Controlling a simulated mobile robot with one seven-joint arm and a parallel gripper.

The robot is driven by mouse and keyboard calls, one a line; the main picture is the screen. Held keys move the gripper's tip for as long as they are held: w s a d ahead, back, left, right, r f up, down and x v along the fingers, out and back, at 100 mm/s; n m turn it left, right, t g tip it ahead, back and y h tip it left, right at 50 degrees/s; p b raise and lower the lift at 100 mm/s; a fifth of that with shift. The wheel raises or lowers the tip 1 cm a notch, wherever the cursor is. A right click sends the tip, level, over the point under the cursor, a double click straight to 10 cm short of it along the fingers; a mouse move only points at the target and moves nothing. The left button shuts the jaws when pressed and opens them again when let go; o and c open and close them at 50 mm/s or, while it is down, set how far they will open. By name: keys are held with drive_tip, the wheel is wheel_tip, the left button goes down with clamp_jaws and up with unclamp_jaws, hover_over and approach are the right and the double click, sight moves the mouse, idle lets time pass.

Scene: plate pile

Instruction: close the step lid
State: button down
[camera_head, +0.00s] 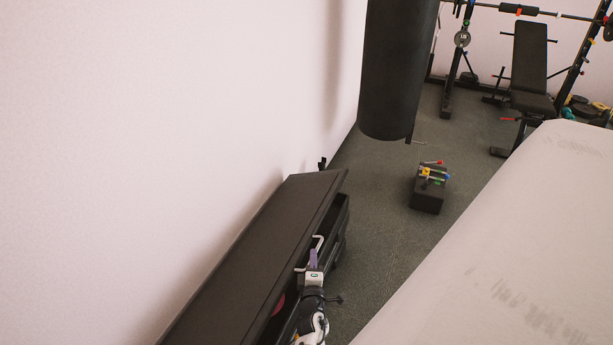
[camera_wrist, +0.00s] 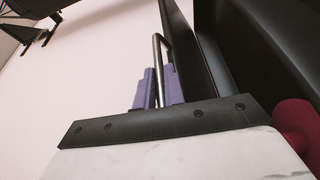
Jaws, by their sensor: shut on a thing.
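The step is a long black box against the wall, with a flat black lid (camera_head: 255,255) on top. A dark gap shows between the lid's right edge and the box (camera_head: 338,232), so the lid stands partly open. A bent metal handle (camera_head: 319,241) is at the lid's right edge, and it also shows in the wrist view (camera_wrist: 157,52). My gripper (camera_head: 313,257) is at this handle. In the wrist view its purple fingers (camera_wrist: 158,88) stand on both sides of the handle bar, shut on it. The lower part of the box is cut off by the picture edge.
A pink-red thing (camera_head: 279,304) shows in the gap; a dark red one (camera_wrist: 297,120) shows in the wrist view. A punching bag (camera_head: 395,70) hangs beyond the step. A small black box with coloured-ended bars (camera_head: 428,195) stands on the floor. A large pale surface (camera_head: 510,260) fills the right.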

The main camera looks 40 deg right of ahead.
drive_tip(key=shift+w+a+f, duration=0.25)
drive_tip(key=shift+w+f, duration=0.1)
drive_tip(key=shift+f, duration=0.05)
drive_tip(key=c, duration=1.5)
unclamp_jaws()
drive_tip(key=shift+f, duration=0.1)
drive_tip(key=shift+c, duration=0.2)
drive_tip(key=shift+o, duration=0.3)
drive_tip(key=shift+s+d, duration=0.1)
drive_tip(key=shift+s, duration=0.05)
drive_tip(key=shift+s, duration=0.1)
wheel_tip(320, 180, up, 20)
drive_tip(key=p, duration=1.5)
